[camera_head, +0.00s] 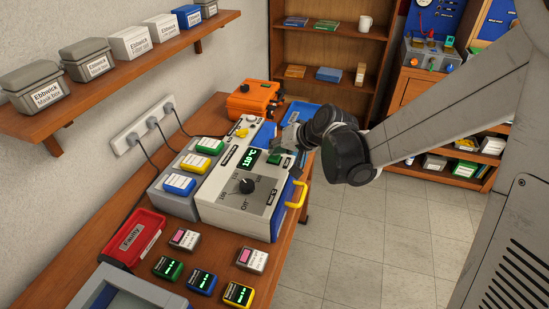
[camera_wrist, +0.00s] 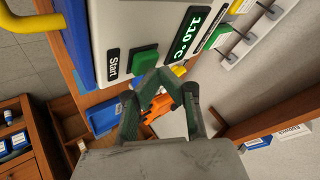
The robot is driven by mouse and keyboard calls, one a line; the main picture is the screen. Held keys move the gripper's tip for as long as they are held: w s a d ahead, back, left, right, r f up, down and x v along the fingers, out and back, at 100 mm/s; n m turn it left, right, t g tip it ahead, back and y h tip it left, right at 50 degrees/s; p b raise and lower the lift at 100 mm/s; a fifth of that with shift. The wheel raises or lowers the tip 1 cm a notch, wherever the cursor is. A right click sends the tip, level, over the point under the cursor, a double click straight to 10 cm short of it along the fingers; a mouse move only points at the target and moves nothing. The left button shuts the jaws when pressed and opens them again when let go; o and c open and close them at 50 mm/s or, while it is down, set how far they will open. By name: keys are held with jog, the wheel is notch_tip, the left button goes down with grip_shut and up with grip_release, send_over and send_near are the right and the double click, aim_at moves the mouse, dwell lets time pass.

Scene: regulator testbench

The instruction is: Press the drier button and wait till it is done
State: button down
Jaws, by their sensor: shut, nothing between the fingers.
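The drier (camera_head: 222,185) is a white box with a dial (camera_head: 247,186), a yellow handle (camera_head: 297,195) and a lit display (camera_head: 250,158) reading 110°C. Its green button (camera_wrist: 145,58), beside a "Start" label (camera_wrist: 113,65), shows in the wrist view. In the head view the button (camera_head: 286,159) is partly hidden by my gripper (camera_head: 276,152). My gripper (camera_wrist: 158,76) is shut and empty, with its fingertips right at the button's edge in the wrist view. I cannot tell whether they touch it.
Regulators in green, yellow and blue sit on a grey charger (camera_head: 168,190) left of the drier. A red "Faulty" bin (camera_head: 134,238) and several small devices (camera_head: 201,281) lie in front. An orange case (camera_head: 253,100) stands behind. A shelf with boxes (camera_head: 120,72) hangs above left.

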aim_at(275, 157)
jog(key=shift+f+b, duration=0.45)
dwell(0.8)
jog(key=shift+r, duration=0.1)
dwell(0.3)
jog(key=shift+r+p, duration=0.5)
jog(key=shift+r, duration=0.3)
jog(key=shift+r, duration=0.1)
jog(key=shift+r+p, duration=1.65)
jog(key=shift+r, duration=0.8)
jog(key=s+d+r+h+b, duration=0.1)
jog(key=s+d+r+h, duration=0.1)
jog(key=s+d, duration=0.7)
jog(key=s+d+r+h+b, duration=0.2)
jog(key=s+d, duration=0.6)
jog(key=s, duration=0.9)
jog(key=h, duration=0.2)
jog(key=shift+d+r+t+h, duration=0.3)
jog(key=shift+d+r, duration=0.1)
